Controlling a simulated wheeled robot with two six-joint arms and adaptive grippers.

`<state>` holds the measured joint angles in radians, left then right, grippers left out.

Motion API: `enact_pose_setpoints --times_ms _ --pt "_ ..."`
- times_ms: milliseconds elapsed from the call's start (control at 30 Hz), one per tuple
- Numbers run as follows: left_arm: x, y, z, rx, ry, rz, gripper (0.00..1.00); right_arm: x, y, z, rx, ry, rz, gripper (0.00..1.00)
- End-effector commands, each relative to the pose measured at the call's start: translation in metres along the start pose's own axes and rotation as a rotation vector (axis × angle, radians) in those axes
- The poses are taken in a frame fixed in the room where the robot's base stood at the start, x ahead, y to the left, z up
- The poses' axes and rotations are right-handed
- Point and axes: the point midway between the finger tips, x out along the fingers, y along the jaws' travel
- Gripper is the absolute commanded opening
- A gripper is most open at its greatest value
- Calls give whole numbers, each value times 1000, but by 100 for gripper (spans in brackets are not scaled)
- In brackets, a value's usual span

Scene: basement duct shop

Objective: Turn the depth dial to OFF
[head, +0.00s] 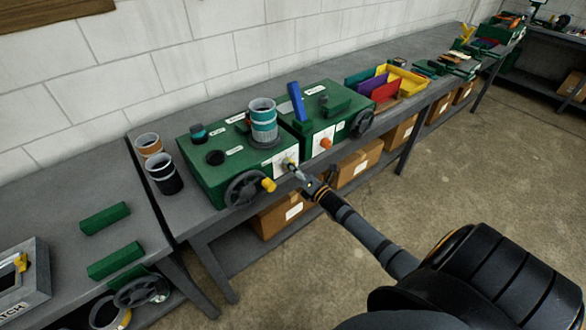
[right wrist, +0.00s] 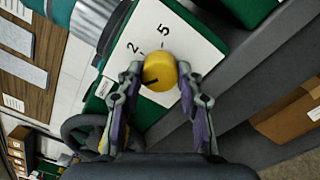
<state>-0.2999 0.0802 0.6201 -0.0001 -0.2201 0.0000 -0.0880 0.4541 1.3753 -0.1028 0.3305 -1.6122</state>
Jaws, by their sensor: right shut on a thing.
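The depth dial is a round yellow knob (right wrist: 159,72) with a black mark, on a white plate (right wrist: 178,40) marked 2 and 5. The mark points to the lower left of the right wrist view, away from both numbers. No OFF label is readable. In the head view the plate (head: 279,160) is on the front of the left green machine (head: 205,178). My right gripper (right wrist: 160,80) has its fingers on both sides of the knob and is shut on it. It also shows in the head view (head: 294,172). My left gripper is not in view.
A black handwheel with a yellow handle (head: 268,185) sits left of the dial. A second green machine with an orange knob (head: 325,142) stands to the right. Cardboard boxes (head: 358,168) are under the bench. The floor in front is clear.

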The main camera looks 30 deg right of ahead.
Motion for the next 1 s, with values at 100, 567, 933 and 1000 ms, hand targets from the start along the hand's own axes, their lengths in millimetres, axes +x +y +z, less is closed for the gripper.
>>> enact_pose_setpoints --times_ms 100,567,933,1000 --pt "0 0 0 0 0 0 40 -1 -2 -1 -2 2 -4 5" --pt "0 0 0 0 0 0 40 0 -1 0 0 1 -2 60" --pt "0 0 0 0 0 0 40 -48 -2 -2 0 6 -5 60" --pt "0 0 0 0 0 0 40 -66 -2 -2 -1 7 -4 60"
